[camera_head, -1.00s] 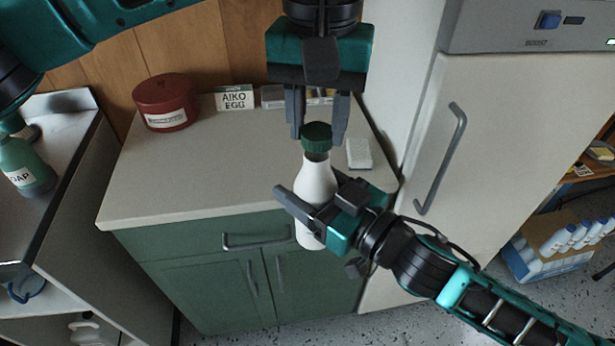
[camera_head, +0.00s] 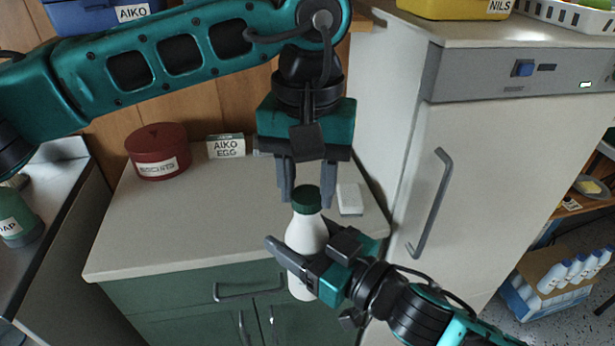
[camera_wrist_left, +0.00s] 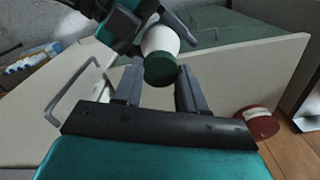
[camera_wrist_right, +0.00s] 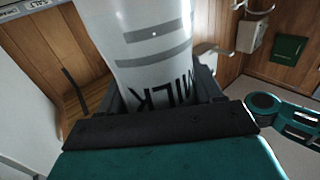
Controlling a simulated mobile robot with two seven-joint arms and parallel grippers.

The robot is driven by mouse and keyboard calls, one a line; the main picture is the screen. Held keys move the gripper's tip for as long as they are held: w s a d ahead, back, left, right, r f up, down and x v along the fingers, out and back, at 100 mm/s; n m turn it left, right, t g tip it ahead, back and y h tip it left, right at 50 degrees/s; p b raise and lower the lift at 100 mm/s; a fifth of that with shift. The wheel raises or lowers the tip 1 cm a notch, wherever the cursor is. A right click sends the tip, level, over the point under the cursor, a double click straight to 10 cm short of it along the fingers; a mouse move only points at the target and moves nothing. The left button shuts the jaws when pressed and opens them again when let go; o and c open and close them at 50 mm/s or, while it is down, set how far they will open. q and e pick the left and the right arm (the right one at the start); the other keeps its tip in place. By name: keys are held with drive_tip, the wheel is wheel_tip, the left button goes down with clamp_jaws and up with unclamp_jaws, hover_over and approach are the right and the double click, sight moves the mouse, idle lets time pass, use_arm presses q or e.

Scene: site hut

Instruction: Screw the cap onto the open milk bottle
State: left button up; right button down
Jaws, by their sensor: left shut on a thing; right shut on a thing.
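The white milk bottle (camera_head: 305,235) stands upright in the grip of my right gripper (camera_head: 308,256), in front of the counter edge. Its grey bands and MILK lettering fill the right wrist view (camera_wrist_right: 155,50). The green cap (camera_head: 306,198) sits at the top of the bottle neck, and I see no gap between them. My left gripper (camera_head: 306,190) points down from above, shut on the cap with a finger on either side. The left wrist view shows the cap (camera_wrist_left: 160,69) at the fingertips, with the bottle beyond it. The cap hides the bottle mouth.
On the counter (camera_head: 200,235) are a round red tin (camera_head: 158,150), an AIKO EGG box (camera_head: 226,147) and a white block (camera_head: 350,199). A tall white appliance (camera_head: 410,170) with a handle stands close on the right.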

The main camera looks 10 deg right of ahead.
use_arm(q)
drive_tip(key=shift+f, duration=0.6)
idle(0.3)
drive_tip(key=m, duration=0.4)
drive_tip(key=shift+m, duration=0.3)
drive_tip(key=m, duration=0.5)
drive_tip(key=o, duration=1)
drive_tip(key=shift+r, duration=2.3)
